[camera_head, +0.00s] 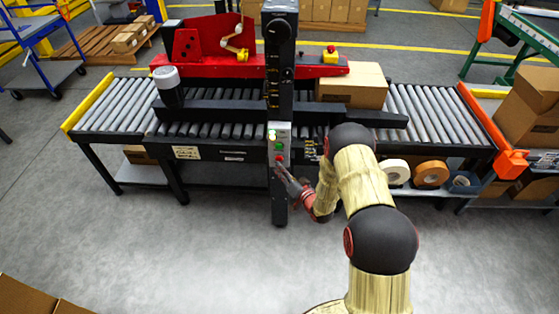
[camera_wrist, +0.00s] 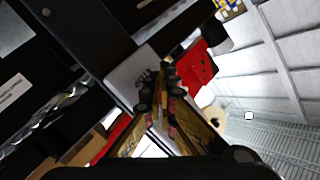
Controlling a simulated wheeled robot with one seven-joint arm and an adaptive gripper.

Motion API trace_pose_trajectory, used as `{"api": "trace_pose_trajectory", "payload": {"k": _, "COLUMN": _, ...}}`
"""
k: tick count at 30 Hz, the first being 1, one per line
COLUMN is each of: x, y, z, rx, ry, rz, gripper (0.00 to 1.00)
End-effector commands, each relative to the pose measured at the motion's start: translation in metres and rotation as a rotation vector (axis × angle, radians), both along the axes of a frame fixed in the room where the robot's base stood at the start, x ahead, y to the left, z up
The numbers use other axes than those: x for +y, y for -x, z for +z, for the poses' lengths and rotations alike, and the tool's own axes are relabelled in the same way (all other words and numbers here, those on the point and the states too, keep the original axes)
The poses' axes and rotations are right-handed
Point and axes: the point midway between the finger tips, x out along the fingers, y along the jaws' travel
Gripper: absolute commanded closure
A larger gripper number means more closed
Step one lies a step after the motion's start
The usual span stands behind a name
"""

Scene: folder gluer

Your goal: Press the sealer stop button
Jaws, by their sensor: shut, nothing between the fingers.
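The sealer's control box (camera_head: 284,136) is a light grey panel on the black column. It carries a lit lamp (camera_head: 272,135) at the top, a green button (camera_head: 278,147) and a red stop button (camera_head: 278,159) low down. My gripper (camera_head: 280,168) is shut and empty, its fingertips at the lower edge of the box, close to the red button. I cannot tell whether they touch it. In the wrist view the shut fingers (camera_wrist: 155,82) lie in front of the grey panel (camera_wrist: 128,72), and the buttons are hidden there.
A carton (camera_head: 352,85) sits on the roller conveyor (camera_head: 125,105) right of the column. A red sealer body (camera_head: 200,62) stands behind. Tape rolls (camera_head: 431,174) lie on the lower shelf at the right.

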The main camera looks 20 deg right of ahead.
Motion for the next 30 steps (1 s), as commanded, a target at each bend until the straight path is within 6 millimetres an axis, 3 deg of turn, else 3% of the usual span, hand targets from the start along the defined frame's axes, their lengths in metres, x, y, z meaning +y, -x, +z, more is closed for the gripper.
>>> {"api": "trace_pose_trajectory", "payload": {"k": 30, "x": -0.0029, "y": -0.0087, "z": 0.0004, "rx": 0.0, "ry": 0.0, "rz": 0.0, "gripper": 1.0}}
